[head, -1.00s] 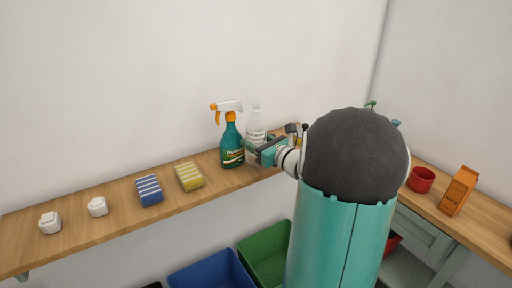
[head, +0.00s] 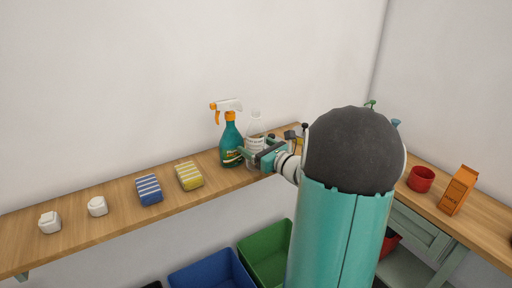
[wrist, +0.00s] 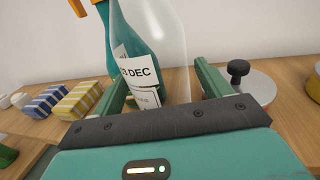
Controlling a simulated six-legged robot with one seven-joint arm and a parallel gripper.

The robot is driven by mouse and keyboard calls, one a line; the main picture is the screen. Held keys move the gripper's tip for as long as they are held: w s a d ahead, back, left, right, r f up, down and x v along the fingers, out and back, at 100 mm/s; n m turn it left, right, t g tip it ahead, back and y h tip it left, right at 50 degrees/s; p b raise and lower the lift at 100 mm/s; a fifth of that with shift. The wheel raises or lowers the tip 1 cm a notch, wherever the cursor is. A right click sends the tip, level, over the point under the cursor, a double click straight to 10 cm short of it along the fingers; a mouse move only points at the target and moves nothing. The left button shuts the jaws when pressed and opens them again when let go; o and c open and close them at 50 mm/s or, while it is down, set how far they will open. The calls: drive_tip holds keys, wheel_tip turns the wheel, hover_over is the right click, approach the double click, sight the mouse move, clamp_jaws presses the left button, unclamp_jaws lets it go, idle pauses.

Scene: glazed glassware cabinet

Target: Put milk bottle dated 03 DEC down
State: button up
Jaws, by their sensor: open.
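The clear milk bottle (head: 255,124) stands upright on the wooden shelf (head: 110,230), just right of a teal spray bottle (head: 231,142). In the wrist view the milk bottle (wrist: 160,35) shows a white label with "3 DEC" readable; its first digit is cut off. My gripper (head: 256,157) is at the bottle's lower part. In the wrist view my gripper (wrist: 165,82) is open, with one finger on each side of the bottle. The bottle's base is hidden behind the gripper.
A yellow striped sponge (head: 189,176), a blue striped sponge (head: 149,190) and two white items lie to the left. A lid with a black knob (wrist: 238,72) is close on the right. A red mug (head: 421,179) and orange carton (head: 458,190) stand on the right-hand surface.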

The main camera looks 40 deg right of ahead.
drive_tip(key=s, duration=1.2)
drive_tip(key=w+a+n+g+y, duration=0.2)
drive_tip(key=a+n+g+y, duration=0.7)
drive_tip(key=a+n, duration=1.3)
drive_tip(key=s+a+n+g+h, duration=0.3)
drive_tip(key=s+a+n+h, duration=0.5)
drive_tip(key=a+n, duration=0.5)
drive_tip(key=shift+s+a+r+g+h, duration=0.2)
drive_tip(key=shift+s+r+g+h, duration=0.15)
drive_tip(key=shift+s, duration=0.55)
drive_tip(key=shift+r+n, duration=0.25)
drive_tip(key=shift+n, duration=0.15)
drive_tip(key=shift+c, duration=1.1)
drive_tip(key=shift+d+r, duration=0.1)
drive_tip(key=c, duration=0.3)
drive_tip(key=w+d+r+m+h, duration=0.1)
drive_tip(key=w+d+r+h, duration=0.1)
drive_tip(key=w+d+r, duration=1.15)
drive_tip(key=shift+c, duration=0.2)
drive_tip(key=m, duration=0.1)
approach(256, 110)
drive_tip(key=shift+g+y, duration=0.45)
drive_tip(key=x, duration=0.3)
drive_tip(key=d+x, duration=0.1)
drive_tip(key=x, duration=0.1)
drive_tip(key=shift+w, duration=0.2)
drive_tip(key=shift+x, duration=2.6)
